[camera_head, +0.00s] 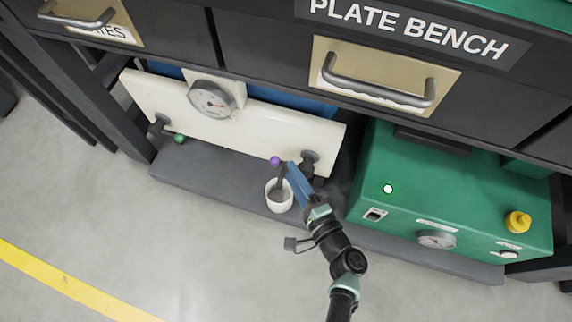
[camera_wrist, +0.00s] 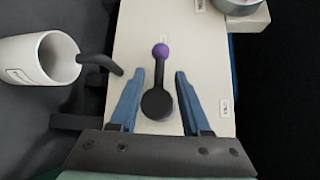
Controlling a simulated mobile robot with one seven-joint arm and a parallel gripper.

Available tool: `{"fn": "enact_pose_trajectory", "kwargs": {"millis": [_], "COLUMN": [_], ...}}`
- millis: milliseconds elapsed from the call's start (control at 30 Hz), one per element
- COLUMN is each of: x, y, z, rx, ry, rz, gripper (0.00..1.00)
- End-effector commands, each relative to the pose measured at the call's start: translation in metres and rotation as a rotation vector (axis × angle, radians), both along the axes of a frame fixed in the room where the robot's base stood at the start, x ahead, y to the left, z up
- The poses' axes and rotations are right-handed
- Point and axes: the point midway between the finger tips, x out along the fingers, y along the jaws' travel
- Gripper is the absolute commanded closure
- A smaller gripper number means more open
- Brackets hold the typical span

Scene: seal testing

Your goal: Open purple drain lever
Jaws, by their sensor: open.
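The purple drain lever is a dark arm with a purple ball knob (camera_head: 275,161) at the lower right of the cream panel (camera_head: 235,116). In the wrist view its purple knob (camera_wrist: 161,50) points to the top, and its round dark base (camera_wrist: 157,104) lies between my fingers. My gripper (camera_head: 291,170) has blue fingers and is at the lever; in the wrist view my gripper (camera_wrist: 162,80) is open, with a finger on each side of the lever and visible gaps. A white cup (camera_head: 279,195) stands below the lever, near a dark spout (camera_wrist: 99,63).
A green-knobbed lever (camera_head: 179,138) is at the panel's left end, and a gauge (camera_head: 211,98) is on top. A green machine (camera_head: 450,190) stands close to the right of my arm. Drawers with handles (camera_head: 378,80) overhang above. The floor in front is clear.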

Motion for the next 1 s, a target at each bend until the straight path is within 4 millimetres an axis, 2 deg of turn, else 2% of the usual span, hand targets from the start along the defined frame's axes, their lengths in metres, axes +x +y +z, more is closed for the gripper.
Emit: {"fn": "enact_pose_trajectory", "kwargs": {"millis": [33, 200, 600, 633, 800, 900, 1000], "x": [0.009, 0.028, 0.035, 0.035, 0.035, 0.035, 0.035], "y": [0.005, 0.015, 0.018, 0.018, 0.018, 0.018, 0.018], "z": [-0.004, -0.006, -0.005, -0.005, -0.005, -0.005, -0.005], "rx": [0.001, 0.001, 0.000, 0.000, 0.000, 0.000, 0.001], "ry": [-0.002, 0.000, 0.001, 0.001, 0.001, 0.001, 0.001], "rz": [0.002, 0.000, -0.001, -0.001, -0.001, -0.001, -0.001], "gripper": [0.53, 0.53, 0.53, 0.55, 0.85, 1.00, 1.00]}}
